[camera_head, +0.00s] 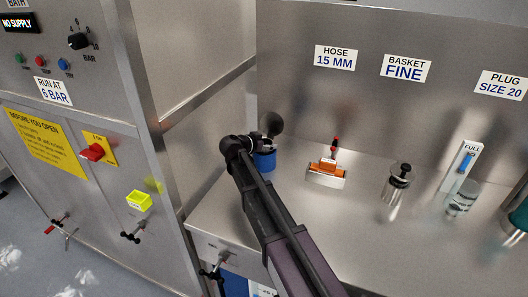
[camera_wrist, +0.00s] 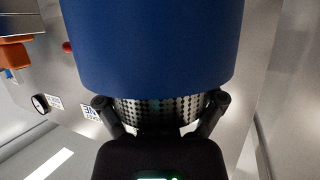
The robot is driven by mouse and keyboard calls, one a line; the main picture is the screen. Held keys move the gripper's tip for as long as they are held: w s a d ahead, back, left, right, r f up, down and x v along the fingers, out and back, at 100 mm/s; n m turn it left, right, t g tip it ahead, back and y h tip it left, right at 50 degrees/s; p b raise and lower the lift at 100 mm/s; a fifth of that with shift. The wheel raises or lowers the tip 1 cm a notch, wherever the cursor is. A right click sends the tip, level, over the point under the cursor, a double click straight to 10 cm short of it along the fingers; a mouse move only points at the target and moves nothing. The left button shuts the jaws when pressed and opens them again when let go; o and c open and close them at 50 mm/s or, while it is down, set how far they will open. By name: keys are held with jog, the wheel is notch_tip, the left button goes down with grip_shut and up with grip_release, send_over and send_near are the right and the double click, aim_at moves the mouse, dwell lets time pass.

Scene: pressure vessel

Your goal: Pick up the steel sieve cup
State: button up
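The steel sieve cup shows in the wrist view as a perforated steel band (camera_wrist: 160,110) beside a wide, smooth blue part (camera_wrist: 155,45). In the head view the blue part (camera_head: 265,161) stands on the steel counter near the left corner, with its upper end largely hidden by my gripper (camera_head: 262,144). In the wrist view my gripper (camera_wrist: 161,103) has one finger at each side of the perforated band, close against its edges. I cannot tell whether the fingers press on it or only stand around it.
An orange-and-steel tool (camera_head: 325,174), a steel canister with a black knob (camera_head: 397,183) and a clear jar (camera_head: 462,198) stand to the right on the counter (camera_head: 350,235). A steel cabinet wall (camera_head: 205,130) rises close on the left, and the labelled back panel (camera_head: 330,100) stands behind.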

jog(key=c, duration=0.5)
jog(key=shift+r, duration=0.2)
notch_tip(320, 180, up, 4)
jog(key=p, duration=0.4)
jog(key=shift+f, duration=0.2)
jog(key=s+a, duration=0.3)
jog(key=s, duration=0.4)
jog(key=s+a+r+p, duration=0.1)
jog(key=s+a, duration=0.2)
jog(key=s, duration=0.4)
jog(key=shift+s, duration=0.4)
jog(key=shift+a, duration=0.1)
jog(key=shift+r, duration=0.1)
